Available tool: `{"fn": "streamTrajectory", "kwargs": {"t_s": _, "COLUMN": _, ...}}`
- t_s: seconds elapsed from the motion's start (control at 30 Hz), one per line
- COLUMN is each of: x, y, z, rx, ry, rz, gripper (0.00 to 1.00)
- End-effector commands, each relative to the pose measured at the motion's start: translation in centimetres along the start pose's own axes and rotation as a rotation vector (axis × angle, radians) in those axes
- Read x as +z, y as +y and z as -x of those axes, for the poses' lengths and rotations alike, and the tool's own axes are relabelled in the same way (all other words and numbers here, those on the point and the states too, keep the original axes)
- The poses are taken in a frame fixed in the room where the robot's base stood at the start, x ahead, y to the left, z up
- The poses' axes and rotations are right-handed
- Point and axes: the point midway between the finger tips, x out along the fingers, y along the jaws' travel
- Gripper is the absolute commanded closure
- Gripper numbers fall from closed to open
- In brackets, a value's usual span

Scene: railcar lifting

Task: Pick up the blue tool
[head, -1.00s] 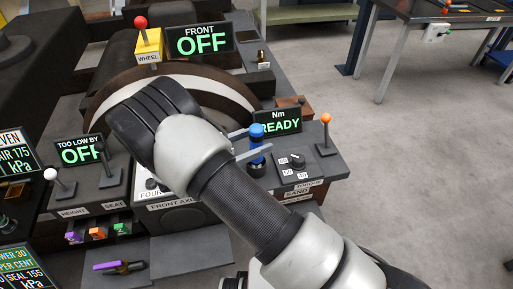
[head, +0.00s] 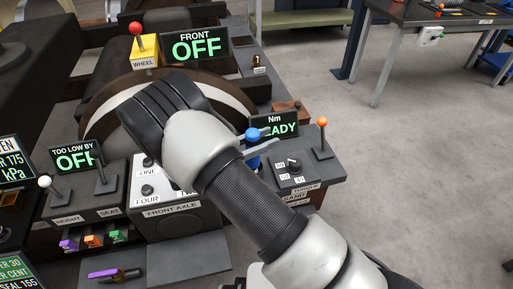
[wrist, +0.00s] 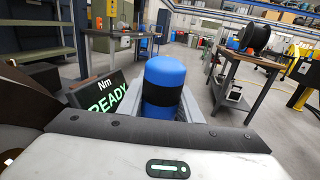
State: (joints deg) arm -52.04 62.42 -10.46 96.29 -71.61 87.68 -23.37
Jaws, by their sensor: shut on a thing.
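The blue tool (head: 252,135) stands upright at the console's right part, beside the Nm READY display, partly hidden by my arm and fingers. In the wrist view the blue tool (wrist: 165,72) shows as a blue cylinder with a rounded top and a dark band. My gripper (head: 263,142) reaches in from the left, with a grey finger on each side of the tool. In the wrist view my gripper (wrist: 163,104) is shut on the tool around its banded part. The tool's lower end is hidden, so I cannot tell whether it is clear of the console.
The Nm READY display (head: 274,124) is close behind the tool. An orange-topped lever (head: 322,122) and a small knob (head: 291,163) are to its right. The FRONT AXLE box (head: 170,212) is left of my arm. Open floor lies at the right.

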Motion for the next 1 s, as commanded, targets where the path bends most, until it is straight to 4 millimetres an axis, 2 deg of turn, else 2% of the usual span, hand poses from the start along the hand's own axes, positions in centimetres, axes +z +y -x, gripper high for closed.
{"fn": "streamTrajectory", "kwargs": {"t_s": 0.17, "x": 1.4, "y": 0.1, "z": 0.0, "rx": 0.000, "ry": -0.001, "rz": -0.002, "gripper": 0.95}}
{"fn": "streamTrajectory", "kwargs": {"t_s": 0.4, "x": 6.2, "y": 0.1, "z": 0.0, "rx": 0.001, "ry": 0.000, "rz": -0.005, "gripper": 0.95}}
{"fn": "streamTrajectory", "kwargs": {"t_s": 0.6, "x": 9.2, "y": 0.0, "z": 0.0, "rx": 0.000, "ry": -0.001, "rz": -0.003, "gripper": 0.95}}
{"fn": "streamTrajectory", "kwargs": {"t_s": 0.77, "x": 10.1, "y": 0.0, "z": 0.0, "rx": 0.000, "ry": -0.001, "rz": -0.001, "gripper": 0.95}}
{"fn": "streamTrajectory", "kwargs": {"t_s": 1.0, "x": 10.1, "y": 0.0, "z": 0.0, "rx": 0.000, "ry": -0.001, "rz": 0.000, "gripper": 0.95}}
